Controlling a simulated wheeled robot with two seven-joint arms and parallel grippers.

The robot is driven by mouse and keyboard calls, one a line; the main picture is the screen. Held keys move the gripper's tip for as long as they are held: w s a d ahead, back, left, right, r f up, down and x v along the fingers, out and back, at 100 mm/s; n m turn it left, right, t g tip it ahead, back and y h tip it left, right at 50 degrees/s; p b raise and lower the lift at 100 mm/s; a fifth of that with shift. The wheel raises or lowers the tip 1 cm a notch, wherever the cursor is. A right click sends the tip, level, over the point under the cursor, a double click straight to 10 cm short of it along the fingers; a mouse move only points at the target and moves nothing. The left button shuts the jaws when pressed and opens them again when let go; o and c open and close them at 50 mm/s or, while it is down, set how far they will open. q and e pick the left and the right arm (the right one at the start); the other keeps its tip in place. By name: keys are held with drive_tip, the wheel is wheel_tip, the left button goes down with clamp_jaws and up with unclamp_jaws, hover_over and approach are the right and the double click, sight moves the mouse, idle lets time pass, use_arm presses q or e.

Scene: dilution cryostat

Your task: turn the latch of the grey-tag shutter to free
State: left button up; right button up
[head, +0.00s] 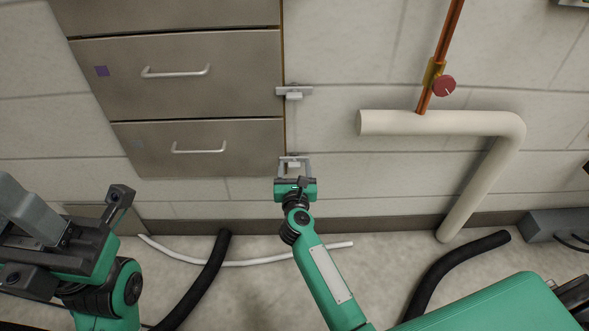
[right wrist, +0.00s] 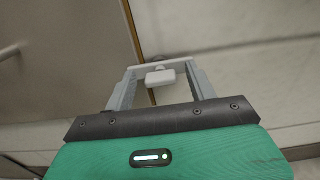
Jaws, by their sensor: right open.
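The grey-tag shutter (head: 215,150) is the lower panel of the cabinet at the upper left, with a faint grey tag (head: 139,145) and a bar handle. Its latch (head: 293,163) is a small pale bar with a block in the middle, at the panel's right edge. The latch lies crosswise in the right wrist view (right wrist: 160,76). My right gripper (head: 294,162) is open, with one finger on each side of the latch block; contact cannot be told. In the right wrist view, its fingertips (right wrist: 160,75) flank the latch. My left gripper (head: 22,200) is at the lower left, away from the cabinet.
Above is a purple-tag shutter (head: 185,75) with its own latch (head: 294,92). A cream pipe (head: 440,123) and a copper pipe with a red valve knob (head: 444,86) are on the right wall. Black hoses (head: 200,280) and a white hose (head: 265,261) lie on the floor.

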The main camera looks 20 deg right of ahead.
drive_tip(key=c, duration=1)
